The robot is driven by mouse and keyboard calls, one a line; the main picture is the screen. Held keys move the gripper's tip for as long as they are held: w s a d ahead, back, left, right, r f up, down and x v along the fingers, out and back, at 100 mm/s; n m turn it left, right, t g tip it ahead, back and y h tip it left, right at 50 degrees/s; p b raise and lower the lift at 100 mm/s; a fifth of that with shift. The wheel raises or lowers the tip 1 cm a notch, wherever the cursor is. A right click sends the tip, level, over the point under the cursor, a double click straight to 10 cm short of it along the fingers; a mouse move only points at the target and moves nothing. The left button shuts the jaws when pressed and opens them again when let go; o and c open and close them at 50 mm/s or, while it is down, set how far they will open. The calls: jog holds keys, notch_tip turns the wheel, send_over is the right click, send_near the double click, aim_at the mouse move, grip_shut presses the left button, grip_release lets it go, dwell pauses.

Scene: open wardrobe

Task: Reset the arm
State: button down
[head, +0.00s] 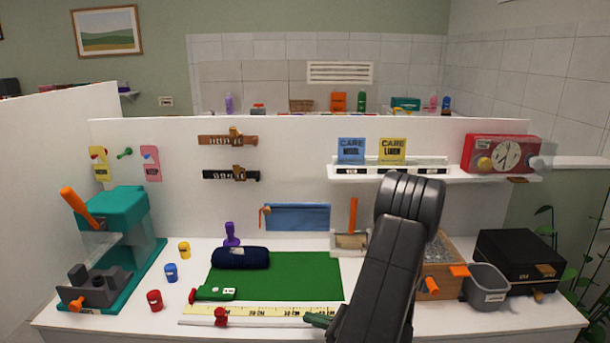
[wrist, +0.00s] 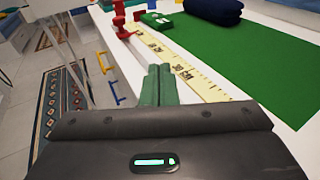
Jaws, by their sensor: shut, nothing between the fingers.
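My gripper (head: 318,318) is at the front edge of the white table (head: 120,325), near the right end of the yellow ruler (head: 260,311). My dark arm reaches down to it from the right of the middle. In the wrist view my gripper (wrist: 158,82) shows green fingers, closed together and empty. They are beside the ruler (wrist: 185,72), over the table's front edge. The fingers look apart from the ruler, but whether they touch the table I cannot tell.
A green mat (head: 285,275) with a dark blue roll (head: 240,257) lies behind the ruler. A red clamp (head: 220,317) stands at the ruler's left. A teal machine (head: 125,215) is at left. A wooden box (head: 440,250) and grey bin (head: 488,285) stand right of my arm.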

jog(key=b+v, duration=0.2)
jog(key=v, duration=0.9)
jog(key=shift+s, duration=0.1)
